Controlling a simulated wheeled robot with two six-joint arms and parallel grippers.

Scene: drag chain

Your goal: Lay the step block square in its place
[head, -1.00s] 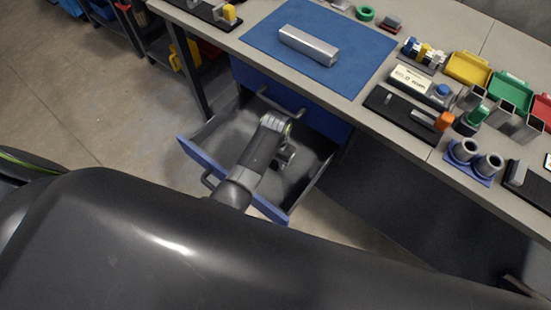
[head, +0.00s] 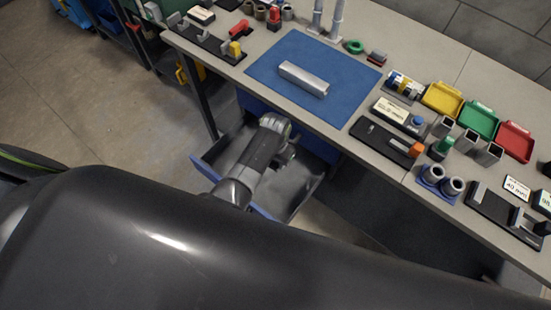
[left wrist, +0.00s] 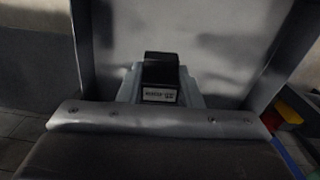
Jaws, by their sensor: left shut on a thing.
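My left gripper (head: 286,150) is over the open drawer under the bench, and its arm hides most of its fingers in the head view. In the left wrist view, the gripper (left wrist: 160,85) is shut on a dark block with a small white label, taken as the step block (left wrist: 160,70). The label is too blurred to read. The step block cannot be made out in the head view. The right gripper is not in view.
The blue-fronted drawer (head: 212,172) stands pulled out below the bench top. A silver bar (head: 303,78) lies on a blue mat (head: 345,95). Black fixtures (head: 372,133), coloured bins (head: 480,119) and grey cups (head: 440,180) crowd the bench's right part.

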